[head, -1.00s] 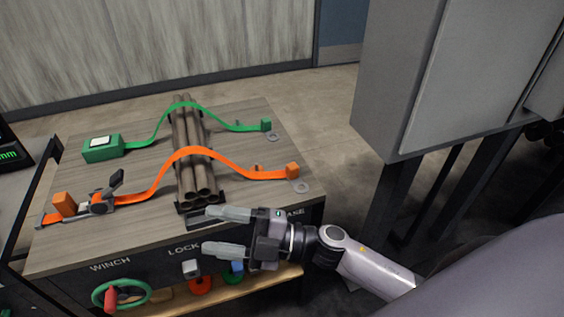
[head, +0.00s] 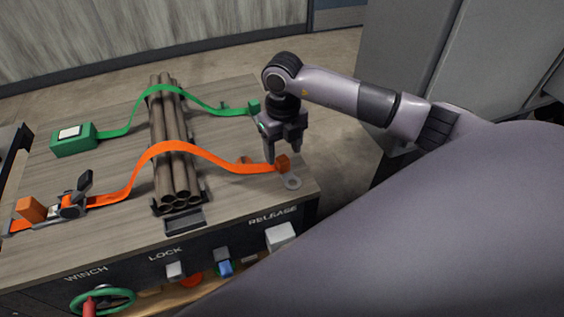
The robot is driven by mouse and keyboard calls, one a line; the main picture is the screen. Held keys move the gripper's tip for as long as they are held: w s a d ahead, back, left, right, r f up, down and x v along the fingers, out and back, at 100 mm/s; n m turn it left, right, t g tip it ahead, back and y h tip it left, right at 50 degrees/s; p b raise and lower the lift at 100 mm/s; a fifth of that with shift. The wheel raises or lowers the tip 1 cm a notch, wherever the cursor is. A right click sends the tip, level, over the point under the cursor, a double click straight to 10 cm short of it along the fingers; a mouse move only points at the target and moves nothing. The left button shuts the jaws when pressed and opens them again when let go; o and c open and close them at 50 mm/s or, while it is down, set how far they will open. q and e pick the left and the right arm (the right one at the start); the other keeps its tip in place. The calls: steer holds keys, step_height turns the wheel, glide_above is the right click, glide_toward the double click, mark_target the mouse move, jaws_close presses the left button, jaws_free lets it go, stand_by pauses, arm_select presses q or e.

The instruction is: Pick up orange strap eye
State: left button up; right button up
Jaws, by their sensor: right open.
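The orange strap (head: 215,154) arches over a bundle of brown pipes (head: 176,165) on the wooden bench top. Its right end carries a small orange block, the orange strap eye (head: 283,166), near the right edge of the bench. My right gripper (head: 282,156) points down at this end, open, with one finger on the left side of the eye and the other further right and behind. I cannot tell whether the fingers touch it. My left gripper is out of view.
A grey cabinet (head: 405,50) stands at the right. The front panel has a green winch wheel (head: 122,296).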

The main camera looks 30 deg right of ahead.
mark_target(284, 160)
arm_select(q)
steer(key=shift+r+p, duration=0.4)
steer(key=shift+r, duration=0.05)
arm_select(e)
steer(key=f, duration=0.5)
steer(key=shift+w+d+f, duration=0.2)
steer(key=shift+d+f, duration=0.1)
steer(key=shift+d, duration=0.05)
steer(key=c, duration=1.1)
steer(key=shift+o, duration=0.2)
steer(key=shift+r, duration=0.1)
